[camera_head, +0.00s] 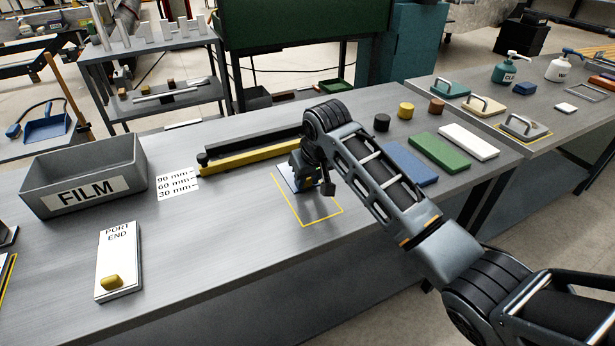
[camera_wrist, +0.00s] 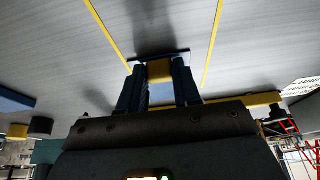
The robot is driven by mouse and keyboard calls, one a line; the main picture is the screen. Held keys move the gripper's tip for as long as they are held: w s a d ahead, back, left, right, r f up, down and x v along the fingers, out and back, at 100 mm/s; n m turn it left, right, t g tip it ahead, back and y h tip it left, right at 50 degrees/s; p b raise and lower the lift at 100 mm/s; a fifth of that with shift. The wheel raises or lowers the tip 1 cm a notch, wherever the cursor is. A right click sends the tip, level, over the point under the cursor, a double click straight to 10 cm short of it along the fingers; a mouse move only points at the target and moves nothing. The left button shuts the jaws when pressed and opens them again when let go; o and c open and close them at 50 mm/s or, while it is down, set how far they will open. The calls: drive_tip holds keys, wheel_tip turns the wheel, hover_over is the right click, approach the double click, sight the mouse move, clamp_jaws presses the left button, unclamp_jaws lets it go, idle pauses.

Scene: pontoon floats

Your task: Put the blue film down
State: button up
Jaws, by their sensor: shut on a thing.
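My gripper (camera_head: 308,186) points down over the far part of a yellow outlined rectangle (camera_head: 322,220) on the grey bench. In the wrist view, my gripper (camera_wrist: 160,80) is shut on a small yellow block. A thin dark-blue edge, which looks like the blue film (camera_wrist: 179,53), runs across just beyond the fingertips at that block. Yellow lines pass to either side of it. In the head view my arm hides most of the held piece. Whether it touches the bench I cannot tell.
A grey FILM bin (camera_head: 83,180) and a white PORT END plate (camera_head: 120,255) stand at left. Black and yellow bars (camera_head: 248,160) lie behind my gripper. Blue (camera_head: 410,164), green (camera_head: 440,152) and white (camera_head: 468,141) slabs lie at right. The bench front is clear.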

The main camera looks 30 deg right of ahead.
drive_tip(key=o, duration=1)
